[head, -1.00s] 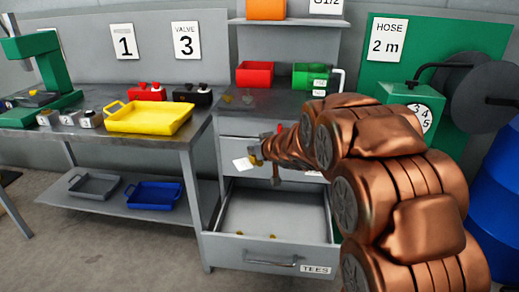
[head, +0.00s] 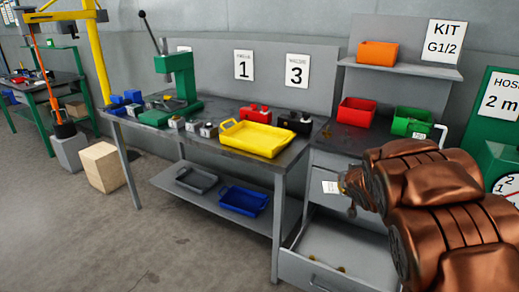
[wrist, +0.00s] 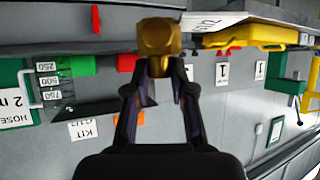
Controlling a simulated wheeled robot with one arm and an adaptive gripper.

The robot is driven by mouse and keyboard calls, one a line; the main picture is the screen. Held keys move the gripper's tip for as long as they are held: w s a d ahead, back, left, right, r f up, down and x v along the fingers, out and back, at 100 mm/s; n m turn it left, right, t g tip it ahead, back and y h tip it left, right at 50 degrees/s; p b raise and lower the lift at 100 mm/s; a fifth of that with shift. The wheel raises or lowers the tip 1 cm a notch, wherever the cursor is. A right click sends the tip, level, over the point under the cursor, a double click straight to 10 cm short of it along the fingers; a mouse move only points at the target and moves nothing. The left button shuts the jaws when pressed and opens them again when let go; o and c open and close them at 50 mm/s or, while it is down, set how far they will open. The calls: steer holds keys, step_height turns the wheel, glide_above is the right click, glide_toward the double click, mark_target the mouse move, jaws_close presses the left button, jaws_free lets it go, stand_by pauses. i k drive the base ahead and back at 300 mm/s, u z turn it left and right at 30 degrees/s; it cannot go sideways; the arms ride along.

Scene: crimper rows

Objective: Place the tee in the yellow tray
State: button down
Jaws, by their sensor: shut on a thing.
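The brass tee (wrist: 158,38) is held between the fingertips of my gripper (wrist: 158,68) in the wrist view. In the head view, my gripper (head: 347,187) is small and partly hidden by my arm, above the open drawer. The tee's full shape is hard to make out. The yellow tray (head: 258,139) sits on the grey workbench, left of and beyond my gripper, and looks empty. It also shows in the wrist view (wrist: 262,36), which looks upside down. The tee is apart from the tray.
The open drawer (head: 345,250) holds a few small brass pieces. Red (head: 357,111) and green (head: 410,122) bins stand right of the tray. A green press (head: 178,85) stands left.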

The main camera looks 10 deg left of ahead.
mark_target(244, 138)
steer(key=z, duration=0.2)
steer(key=k, duration=0.25)
steer(key=u, duration=1.45)
steer(key=i, duration=1.9)
steer(key=z, duration=0.7)
